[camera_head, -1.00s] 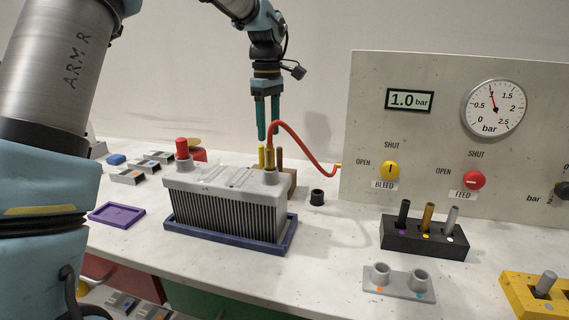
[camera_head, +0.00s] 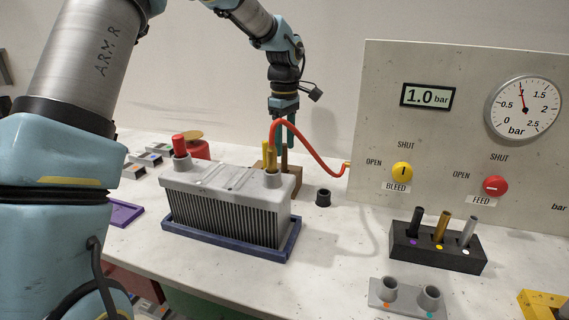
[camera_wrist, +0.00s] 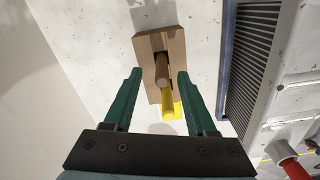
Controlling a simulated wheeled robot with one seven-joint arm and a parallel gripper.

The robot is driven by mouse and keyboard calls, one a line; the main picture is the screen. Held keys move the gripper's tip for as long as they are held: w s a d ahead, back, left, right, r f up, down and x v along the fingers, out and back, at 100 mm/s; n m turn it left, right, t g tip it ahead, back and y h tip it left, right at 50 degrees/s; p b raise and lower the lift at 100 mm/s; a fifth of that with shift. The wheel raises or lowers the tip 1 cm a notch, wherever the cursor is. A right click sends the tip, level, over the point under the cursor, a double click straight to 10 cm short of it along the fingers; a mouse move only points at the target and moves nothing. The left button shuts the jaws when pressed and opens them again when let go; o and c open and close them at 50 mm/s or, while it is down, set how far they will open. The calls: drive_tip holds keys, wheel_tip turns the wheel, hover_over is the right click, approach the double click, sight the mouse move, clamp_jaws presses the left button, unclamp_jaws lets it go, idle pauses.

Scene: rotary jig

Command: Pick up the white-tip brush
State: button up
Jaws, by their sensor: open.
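A brown wooden block (camera_head: 291,183) stands behind the grey finned unit, partly hidden by it. Neither handle shows a white tip, so I cannot tell which is the white-tip brush. My gripper (camera_head: 283,143) points down over the block, its teal fingers partly behind the red hose. In the wrist view my gripper (camera_wrist: 160,74) is open, with one finger on each side of the brown handle (camera_wrist: 161,70). The yellow handle (camera_wrist: 168,106) is nearer the palm side. Nothing is gripped.
The grey finned unit (camera_head: 225,212) sits in a blue tray (camera_head: 262,254) close in front. The red hose (camera_head: 318,152) arches from near the unit to the gauge panel (camera_head: 430,130). A small black cup (camera_head: 323,198) and a black rack (camera_head: 437,256) stand to the right.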

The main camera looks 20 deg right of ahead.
sight(284, 167)
drive_tip(key=shift+s+a+f+p, duration=0.1)
drive_tip(key=shift+f+p, duration=0.25)
drive_tip(key=shift+f, duration=1.35)
clamp_jaws()
